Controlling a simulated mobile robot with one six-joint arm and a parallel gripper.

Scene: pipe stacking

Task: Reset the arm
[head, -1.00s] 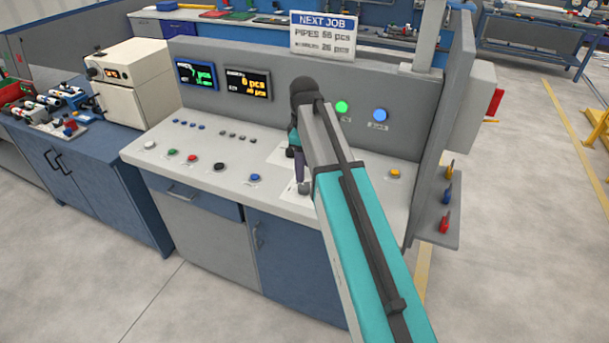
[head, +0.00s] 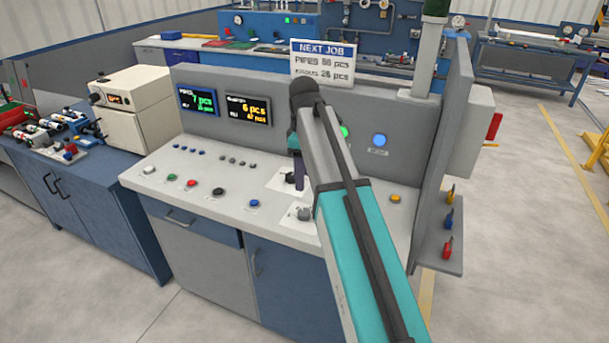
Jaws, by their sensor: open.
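My arm (head: 362,235), teal and grey, reaches from the lower right over the control console (head: 145,190). It bends at a dark elbow joint near the NEXT JOB sign (head: 322,62). My gripper (head: 298,181) hangs beyond the forearm, above the console top, and is mostly hidden by it. Only a dark, narrow part shows. It is open, and I see nothing held in it. A grey knob (head: 304,214) on a white plate is just below it in the picture; I cannot tell how far apart they are.
The console has several buttons, including a blue one (head: 254,203), and two screens (head: 248,109). A blue cabinet (head: 80,200) with a white oven-like box (head: 130,108) is left.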

